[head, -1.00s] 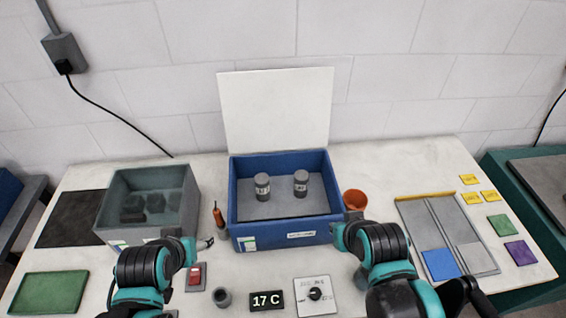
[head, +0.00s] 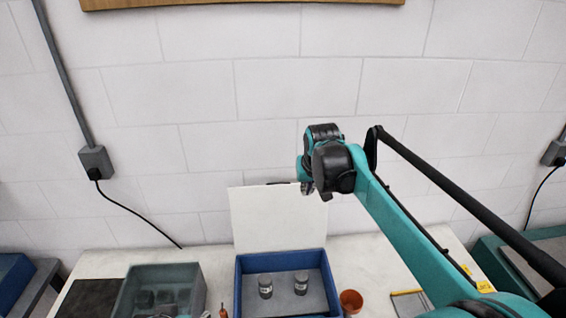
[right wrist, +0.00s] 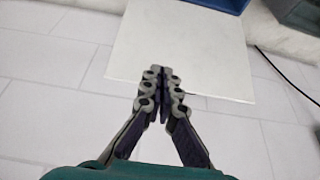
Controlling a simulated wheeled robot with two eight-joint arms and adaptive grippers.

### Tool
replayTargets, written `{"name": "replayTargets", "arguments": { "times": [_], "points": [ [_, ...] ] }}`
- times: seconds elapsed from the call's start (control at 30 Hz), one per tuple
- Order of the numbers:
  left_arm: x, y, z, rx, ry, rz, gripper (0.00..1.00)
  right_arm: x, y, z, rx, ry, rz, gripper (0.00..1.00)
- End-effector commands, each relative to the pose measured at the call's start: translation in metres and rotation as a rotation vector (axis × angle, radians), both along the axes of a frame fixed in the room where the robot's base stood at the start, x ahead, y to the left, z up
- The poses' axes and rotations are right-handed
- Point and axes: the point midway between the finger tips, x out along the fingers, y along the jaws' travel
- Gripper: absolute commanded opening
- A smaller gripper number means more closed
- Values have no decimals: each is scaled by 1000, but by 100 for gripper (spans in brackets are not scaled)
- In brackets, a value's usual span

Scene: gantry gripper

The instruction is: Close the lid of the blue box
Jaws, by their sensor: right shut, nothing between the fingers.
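The blue box (head: 240,284) stands open on the table at the lower middle of the head view. Its white lid (head: 265,220) stands up at the back, leaning towards the wall. Two grey labelled cylinders (head: 265,286) (head: 301,283) stand inside. My right gripper (head: 290,183) is at the lid's top edge, partly hidden by my wrist. In the right wrist view its fingers (right wrist: 161,72) are shut and empty, overlapping the white lid (right wrist: 205,55); I cannot tell whether they touch it. A corner of the blue box (right wrist: 222,4) shows there. My left gripper is out of view.
A grey bin (head: 133,282) with dark blocks stands left of the box. An orange cup (head: 351,300) stands close on its right. The tiled wall rises behind the lid, with a power socket (head: 96,162) and cable at left.

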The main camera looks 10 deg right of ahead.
Motion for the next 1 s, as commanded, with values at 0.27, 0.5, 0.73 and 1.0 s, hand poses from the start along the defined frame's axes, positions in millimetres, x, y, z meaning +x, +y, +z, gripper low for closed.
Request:
{"name": "replayTargets", "arguments": {
  "times": [0.27, 0.5, 0.73, 1.0],
  "points": [
    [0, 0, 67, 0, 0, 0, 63, 99, 27, 36, -2, 54, -4, 0],
    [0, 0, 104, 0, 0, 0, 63, 153, 46, 32, -6, 93, -9, 0],
    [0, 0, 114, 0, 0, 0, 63, 170, 53, 22, -9, 107, -11, 0],
    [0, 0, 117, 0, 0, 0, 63, 182, 52, -11, -8, 107, -12, 0]
  ]
}}
